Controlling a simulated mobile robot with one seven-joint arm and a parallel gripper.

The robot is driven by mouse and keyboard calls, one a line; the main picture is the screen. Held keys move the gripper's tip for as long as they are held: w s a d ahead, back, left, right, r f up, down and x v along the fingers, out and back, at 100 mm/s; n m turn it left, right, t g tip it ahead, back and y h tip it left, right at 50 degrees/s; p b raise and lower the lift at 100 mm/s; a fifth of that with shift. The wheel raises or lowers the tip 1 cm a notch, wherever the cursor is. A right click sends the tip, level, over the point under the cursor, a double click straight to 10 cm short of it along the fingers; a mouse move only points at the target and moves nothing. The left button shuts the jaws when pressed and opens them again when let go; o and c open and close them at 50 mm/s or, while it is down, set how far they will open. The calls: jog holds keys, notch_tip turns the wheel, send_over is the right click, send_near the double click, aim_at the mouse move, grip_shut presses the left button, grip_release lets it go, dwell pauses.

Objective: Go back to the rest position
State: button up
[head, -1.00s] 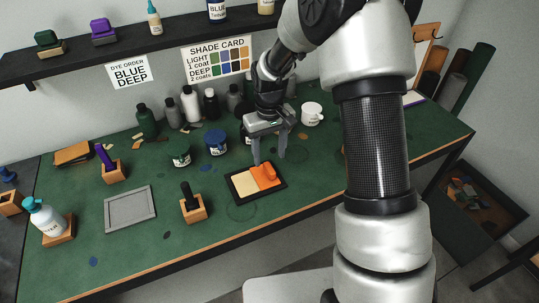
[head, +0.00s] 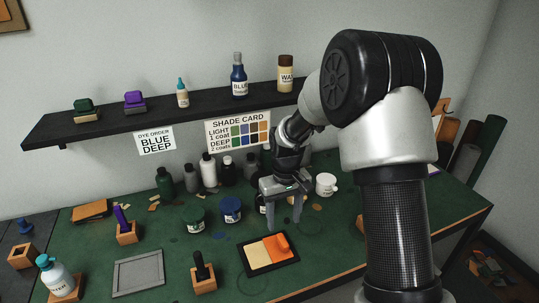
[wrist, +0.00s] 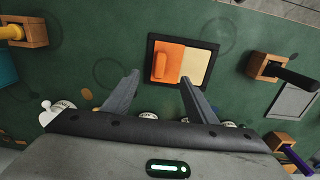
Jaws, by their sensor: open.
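My gripper (head: 284,212) is open and empty above the green bench, behind the black tray. Its two fingers also show spread apart in the wrist view (wrist: 158,95). The black tray (head: 246,263) lies flat on the bench and holds a cream panel (head: 258,256) and an orange panel. An orange block (head: 282,244) lies on the orange half, apart from my fingers. It also shows in the wrist view (wrist: 159,65).
Green-lidded (head: 193,217) and blue-lidded (head: 231,209) jars stand left of my gripper, a white mug (head: 326,184) to its right. Several bottles line the back under a black shelf (head: 200,115). A wooden holder (head: 204,279) stands left of the tray. The bench front is fairly clear.

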jog(key=s+d+r+m+t, duration=0.1)
jog(key=s+d+r+t, duration=0.1)
jog(key=s+r, duration=0.75)
jog(key=s+d+r+m+t, duration=0.1)
jog(key=s+d+r+t, duration=0.15)
jog(key=s+r, duration=0.65)
jog(key=s+d+r+m+t, duration=0.1)
jog(key=s+r, duration=0.4)
jog(key=s, duration=0.1)
jog(key=shift+s, duration=0.15)
jog(key=shift+r, duration=0.1)
